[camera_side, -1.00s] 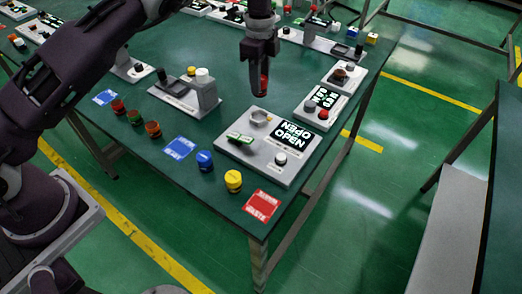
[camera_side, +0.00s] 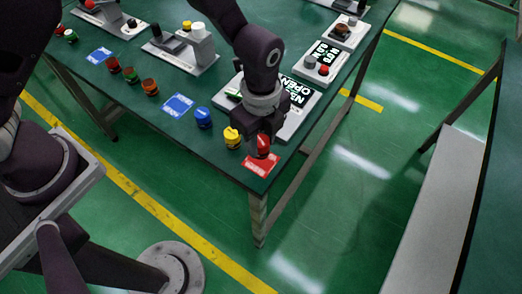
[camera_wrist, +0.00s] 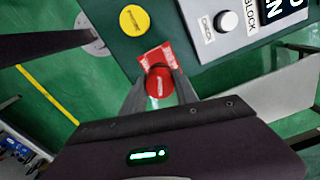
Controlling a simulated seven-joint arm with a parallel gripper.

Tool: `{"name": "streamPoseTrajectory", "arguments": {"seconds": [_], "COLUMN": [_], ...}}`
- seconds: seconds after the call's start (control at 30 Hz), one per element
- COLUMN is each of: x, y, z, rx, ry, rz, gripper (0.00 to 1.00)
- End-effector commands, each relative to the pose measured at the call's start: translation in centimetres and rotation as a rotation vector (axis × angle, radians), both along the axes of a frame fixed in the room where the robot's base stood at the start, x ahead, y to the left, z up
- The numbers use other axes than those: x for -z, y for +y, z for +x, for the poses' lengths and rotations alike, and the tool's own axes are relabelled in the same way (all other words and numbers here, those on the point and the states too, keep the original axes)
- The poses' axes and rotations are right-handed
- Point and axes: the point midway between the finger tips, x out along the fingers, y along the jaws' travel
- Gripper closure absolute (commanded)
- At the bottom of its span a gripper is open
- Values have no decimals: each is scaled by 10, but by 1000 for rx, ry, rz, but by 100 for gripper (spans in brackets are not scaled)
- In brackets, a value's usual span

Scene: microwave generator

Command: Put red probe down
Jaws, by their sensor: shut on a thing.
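The red probe (camera_side: 263,145) is between the fingers of my gripper (camera_side: 264,140), over the red label (camera_side: 262,165) at the near corner of the table. In the wrist view the red probe (camera_wrist: 159,82) shows its round red top between the two fingertips (camera_wrist: 160,88), with the red label (camera_wrist: 150,57) partly hidden behind it. My gripper is shut on it. I cannot tell whether its bottom touches the label.
A yellow probe (camera_side: 232,137) and a blue probe (camera_side: 203,117) stand close by to the left. A grey panel with an OPEN display (camera_side: 297,92) lies just behind my gripper. The table edge is close in front.

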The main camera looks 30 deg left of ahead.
Motion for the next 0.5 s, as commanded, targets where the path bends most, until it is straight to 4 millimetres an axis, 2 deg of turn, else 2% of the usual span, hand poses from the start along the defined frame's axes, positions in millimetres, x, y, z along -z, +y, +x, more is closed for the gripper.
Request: {"name": "streamPoseTrajectory", "arguments": {"seconds": [0.1,0.2,0.5], "x": [25,38,41], "y": [1,1,0], "z": [0,0,1], "rx": [-3,-3,-2], "ry": [3,2,-1], "rz": [3,1,0], "gripper": [100,100,100]}}
